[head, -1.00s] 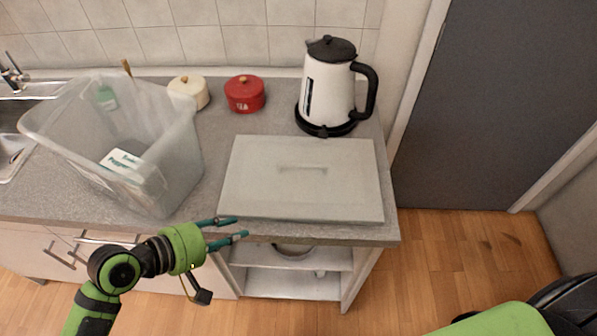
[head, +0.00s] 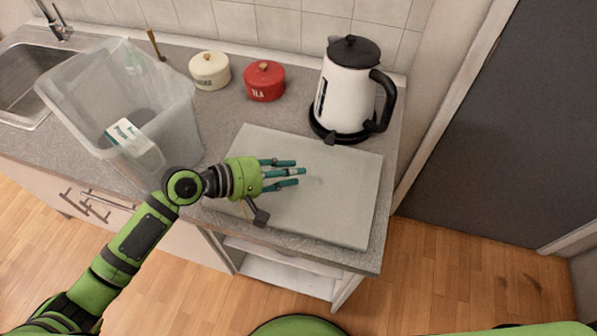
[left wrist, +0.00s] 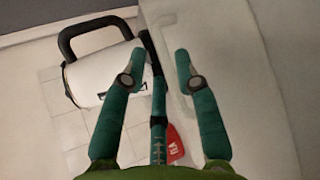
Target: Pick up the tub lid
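The tub lid (head: 338,190) is a flat, pale grey rectangle lying on the counter in front of the kettle. It also fills much of the right side of the left wrist view (left wrist: 265,85). My left gripper (head: 300,172) is over the middle of the lid, its fingers pointing right and hiding the handle area. In the left wrist view the fingers (left wrist: 160,62) are spread with nothing between them. I cannot tell whether they touch the lid. My right gripper is not in view.
A clear tub (head: 75,100) holding a white box (head: 130,137) stands at the left, near the sink (head: 30,85). A cream canister (head: 210,71), a red canister (head: 265,82) and a white kettle (head: 346,95) stand behind the lid. The wall is close behind them.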

